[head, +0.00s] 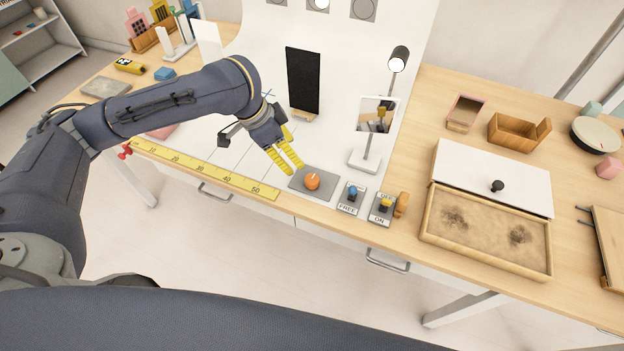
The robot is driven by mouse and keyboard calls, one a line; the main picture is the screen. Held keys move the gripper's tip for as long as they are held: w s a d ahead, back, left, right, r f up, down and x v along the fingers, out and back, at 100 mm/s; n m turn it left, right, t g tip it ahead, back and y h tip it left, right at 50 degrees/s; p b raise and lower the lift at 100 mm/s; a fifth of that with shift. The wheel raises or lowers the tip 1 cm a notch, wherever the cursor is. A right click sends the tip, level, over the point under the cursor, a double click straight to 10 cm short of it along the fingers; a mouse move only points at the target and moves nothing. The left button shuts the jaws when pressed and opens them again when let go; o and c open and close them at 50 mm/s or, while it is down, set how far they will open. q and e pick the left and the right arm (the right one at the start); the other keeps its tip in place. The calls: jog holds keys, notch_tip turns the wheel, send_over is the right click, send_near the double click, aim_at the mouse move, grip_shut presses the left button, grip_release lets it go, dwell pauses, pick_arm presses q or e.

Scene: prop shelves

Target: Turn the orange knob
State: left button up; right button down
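The orange knob (312,181) sits on a grey square plate (326,185) near the front edge of the table. My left gripper (293,169) has yellow fingers and is just up and left of the knob in the head view, with its fingertips pointing down toward it. The fingers look partly open, with a narrow gap between them and nothing held. They appear apart from the knob, though the exact height is hard to tell. My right gripper is not in view.
Right of the knob are a blue-knobbed switch (352,192) and a yellow-knobbed switch (385,204). A lamp (398,58), a small mirror stand (365,160) and a black panel (303,80) stand behind. A yellow ruler (200,168) lies left. A sand tray (485,262) is right.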

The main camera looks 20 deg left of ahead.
aim_at(311, 179)
pick_arm(q)
jog(key=x, duration=1.5)
jog(key=shift+w+d+f, duration=0.15)
jog(key=shift+d+f, duration=0.05)
jog(key=shift+f, duration=0.1)
jog(key=shift+c, duration=0.2)
grip_shut()
